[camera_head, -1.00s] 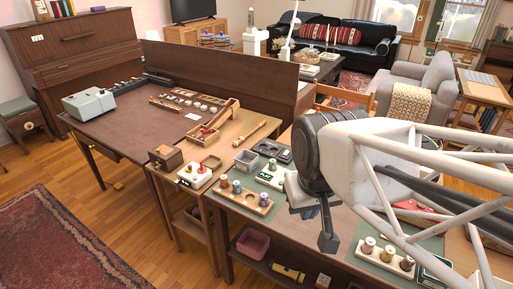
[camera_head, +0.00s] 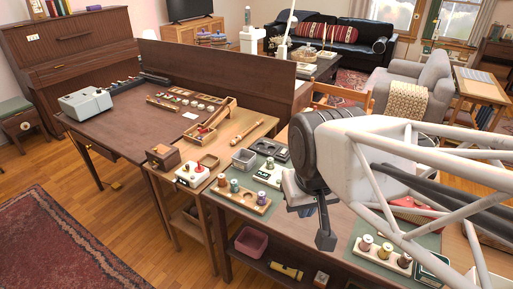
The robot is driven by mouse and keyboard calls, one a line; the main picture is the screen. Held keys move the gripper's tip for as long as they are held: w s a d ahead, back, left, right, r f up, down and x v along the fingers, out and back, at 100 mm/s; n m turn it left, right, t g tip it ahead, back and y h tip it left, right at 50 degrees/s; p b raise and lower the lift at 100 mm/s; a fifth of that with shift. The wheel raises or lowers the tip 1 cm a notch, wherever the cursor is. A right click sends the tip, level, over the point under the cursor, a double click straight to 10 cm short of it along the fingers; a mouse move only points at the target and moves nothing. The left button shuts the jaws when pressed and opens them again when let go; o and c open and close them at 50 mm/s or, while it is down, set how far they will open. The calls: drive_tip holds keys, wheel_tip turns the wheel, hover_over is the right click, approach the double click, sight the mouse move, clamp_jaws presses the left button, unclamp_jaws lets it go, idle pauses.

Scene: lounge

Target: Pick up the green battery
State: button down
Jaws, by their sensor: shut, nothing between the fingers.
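A wooden holder (camera_head: 248,197) on the table's green mat carries several small upright cylinders. A teal-green one (camera_head: 234,186), which may be the green battery, stands in it beside a reddish one (camera_head: 222,180). My gripper (camera_head: 326,241) hangs to the right of this holder, above the table's front part. It points down, is shut and holds nothing. My wrist and arm hide part of the table behind and to the right.
A white holder with several cylinders (camera_head: 384,253) lies to the right on another green mat. A grey bin (camera_head: 244,159), a dark tray (camera_head: 270,149) and a white device (camera_head: 268,173) stand behind the wooden holder. Bare table lies under my gripper.

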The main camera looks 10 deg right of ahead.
drive_tip(key=c, duration=0.7)
unclamp_jaws()
